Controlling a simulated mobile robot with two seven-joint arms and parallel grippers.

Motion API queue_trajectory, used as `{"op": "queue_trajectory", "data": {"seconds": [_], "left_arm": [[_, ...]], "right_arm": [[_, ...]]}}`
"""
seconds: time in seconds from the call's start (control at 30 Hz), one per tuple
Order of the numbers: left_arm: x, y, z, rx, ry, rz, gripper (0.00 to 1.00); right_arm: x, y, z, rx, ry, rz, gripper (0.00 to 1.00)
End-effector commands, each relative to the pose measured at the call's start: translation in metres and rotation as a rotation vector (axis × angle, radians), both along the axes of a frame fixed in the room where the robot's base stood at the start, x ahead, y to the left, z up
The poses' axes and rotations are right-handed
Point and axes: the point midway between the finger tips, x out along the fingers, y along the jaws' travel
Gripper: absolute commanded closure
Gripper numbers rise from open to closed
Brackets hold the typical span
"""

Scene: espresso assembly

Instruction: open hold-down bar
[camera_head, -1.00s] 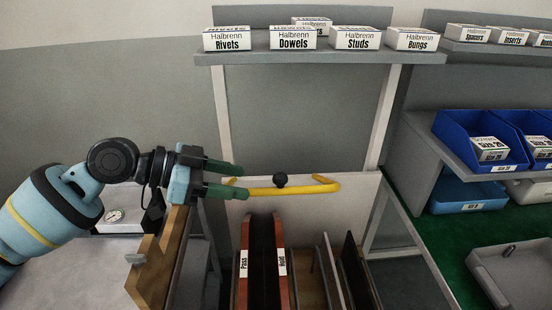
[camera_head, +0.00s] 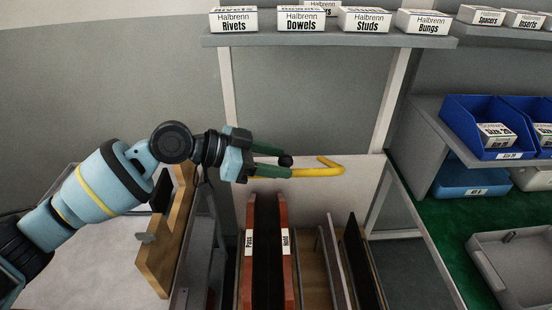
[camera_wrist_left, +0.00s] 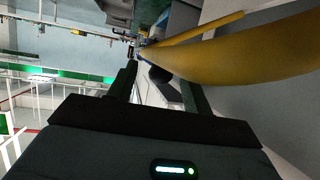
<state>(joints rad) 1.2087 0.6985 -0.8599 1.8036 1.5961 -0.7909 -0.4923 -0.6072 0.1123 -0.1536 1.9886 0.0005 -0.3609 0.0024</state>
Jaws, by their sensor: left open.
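The yellow hold-down bar (camera_head: 318,171) with its bent end lies across the far end of the rack, in front of a pale panel. In the left wrist view the bar (camera_wrist_left: 235,55) runs large across the upper right. A dark round shape, likely the knob (camera_wrist_left: 158,74), shows between the fingertips. I cannot tell whether the fingers touch it. The left part of the bar is hidden behind the gripper. My right gripper is not in view.
Below the bar are a dark channel (camera_head: 267,260) with "Pass" and "Hold" labels and upright dividers (camera_head: 335,255). A wooden board (camera_head: 165,245) stands left. A shelf of labelled boxes (camera_head: 330,40) is above. Blue bins (camera_head: 485,125) and a grey tray (camera_head: 515,265) are right.

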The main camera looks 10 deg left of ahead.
Motion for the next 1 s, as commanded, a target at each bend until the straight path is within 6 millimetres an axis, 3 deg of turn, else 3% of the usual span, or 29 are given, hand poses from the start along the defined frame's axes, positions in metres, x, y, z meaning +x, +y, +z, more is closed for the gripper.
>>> {"op": "queue_trajectory", "data": {"seconds": [0.37,0.73,1.0], "left_arm": [[0.0020,-0.0054,-0.0030,0.001,0.000,0.000,0.50],[0.0024,-0.0047,-0.0030,0.002,-0.001,0.001,0.98],[0.0048,-0.0040,-0.0007,0.000,0.005,0.003,1.00]], "right_arm": [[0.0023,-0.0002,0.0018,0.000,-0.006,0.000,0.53],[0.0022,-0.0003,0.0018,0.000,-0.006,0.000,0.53],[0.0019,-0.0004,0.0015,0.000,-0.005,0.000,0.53]]}}
